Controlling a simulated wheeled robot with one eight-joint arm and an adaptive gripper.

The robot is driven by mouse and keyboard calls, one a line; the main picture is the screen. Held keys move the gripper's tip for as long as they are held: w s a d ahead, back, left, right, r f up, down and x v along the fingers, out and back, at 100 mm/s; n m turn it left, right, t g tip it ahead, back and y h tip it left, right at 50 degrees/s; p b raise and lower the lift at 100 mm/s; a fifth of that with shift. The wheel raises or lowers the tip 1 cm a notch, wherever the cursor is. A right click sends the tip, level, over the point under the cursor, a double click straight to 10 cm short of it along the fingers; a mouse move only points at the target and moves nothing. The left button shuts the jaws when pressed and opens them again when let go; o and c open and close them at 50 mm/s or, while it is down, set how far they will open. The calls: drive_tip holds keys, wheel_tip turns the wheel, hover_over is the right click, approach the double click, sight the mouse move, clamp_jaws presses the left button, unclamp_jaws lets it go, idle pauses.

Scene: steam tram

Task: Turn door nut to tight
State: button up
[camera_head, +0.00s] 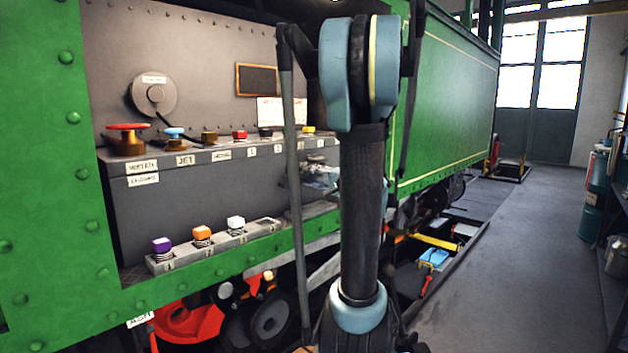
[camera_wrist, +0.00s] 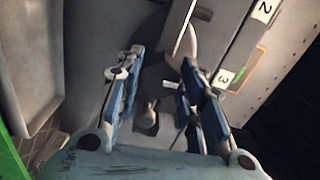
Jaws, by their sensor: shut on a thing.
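In the wrist view, my gripper (camera_wrist: 158,78) has its two blue-padded fingers on either side of a dull grey-brown part (camera_wrist: 150,88). It is shut on this part. The part's outline is dim and partly covered by the fingers. I cannot tell for sure that it is the door nut, nor how tight it is. A thin pale rod (camera_wrist: 184,28) runs close to the fingertips. In the head view my gripper is not visible. My upright arm hides part of the tram there, and I cannot pick out the door nut.
The green tram side (camera_head: 450,90) fills the left and middle. Its grey ledge (camera_head: 225,152) carries several knobs, including a red handwheel (camera_head: 128,139). A lower rack (camera_head: 262,228) holds purple, orange and white-topped pieces. A pit with tools lies right of my arm. The floor (camera_head: 530,240) beyond is clear.

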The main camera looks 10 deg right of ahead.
drive_tip(key=shift+d+f+m, duration=0.1)
drive_tip(key=shift+m, duration=0.4)
drive_tip(key=o, duration=0.8)
drive_tip(key=shift+w+f, duration=0.1)
drive_tip(key=shift+s+d, duration=0.2)
drive_tip(key=shift+s, duration=0.15)
drive_tip(key=shift+v, duration=5.6)
